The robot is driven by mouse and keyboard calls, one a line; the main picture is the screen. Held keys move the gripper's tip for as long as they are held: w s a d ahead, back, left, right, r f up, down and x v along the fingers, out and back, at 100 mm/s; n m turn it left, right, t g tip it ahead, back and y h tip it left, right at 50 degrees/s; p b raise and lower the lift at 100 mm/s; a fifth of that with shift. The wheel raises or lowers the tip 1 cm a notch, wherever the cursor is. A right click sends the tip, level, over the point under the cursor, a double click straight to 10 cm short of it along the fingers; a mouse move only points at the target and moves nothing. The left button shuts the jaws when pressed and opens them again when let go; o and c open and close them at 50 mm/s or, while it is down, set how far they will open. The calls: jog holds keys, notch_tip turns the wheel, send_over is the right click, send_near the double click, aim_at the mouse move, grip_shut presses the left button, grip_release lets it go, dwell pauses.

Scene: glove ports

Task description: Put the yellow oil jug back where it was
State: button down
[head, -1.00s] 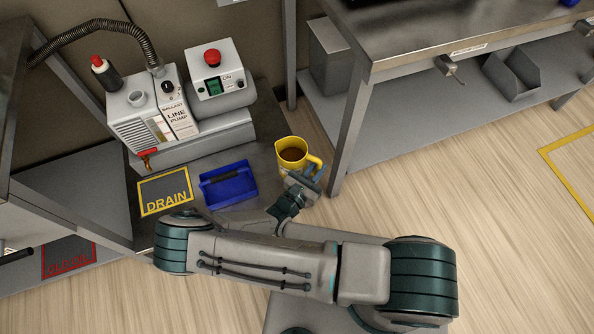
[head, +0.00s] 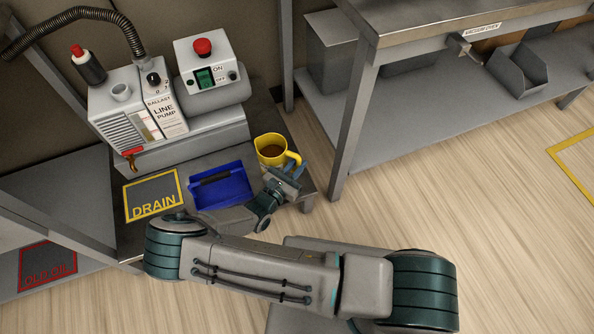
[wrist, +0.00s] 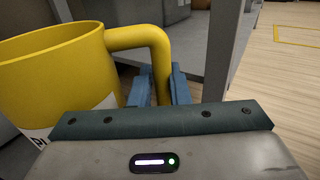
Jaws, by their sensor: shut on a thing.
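The yellow oil jug (head: 271,147) is upright with dark liquid inside, at the right end of the pump's grey bench. Its handle points to the right and toward me. My gripper (head: 287,175) is shut on that handle. In the wrist view the jug (wrist: 60,75) fills the left side, and the blue fingers of my gripper (wrist: 157,88) are on either side of the handle's lower part. I cannot tell whether the jug's base touches the bench, since its lower part is hidden.
A yellow-framed DRAIN mat (head: 154,195) and a blue tray (head: 220,186) lie on the bench left of the jug. The line pump (head: 135,115) and a switch box with a red button (head: 208,65) stand behind. A steel table leg (head: 352,130) rises to the right.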

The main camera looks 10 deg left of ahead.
notch_tip(320, 180, down, 2)
jog(key=shift+b, duration=0.55)
jog(key=shift+r, duration=0.1)
jog(key=c, duration=1.8)
grip_release()
jog(key=shift+f, duration=0.2)
jog(key=o, duration=0.4)
jog(key=shift+o, duration=0.2)
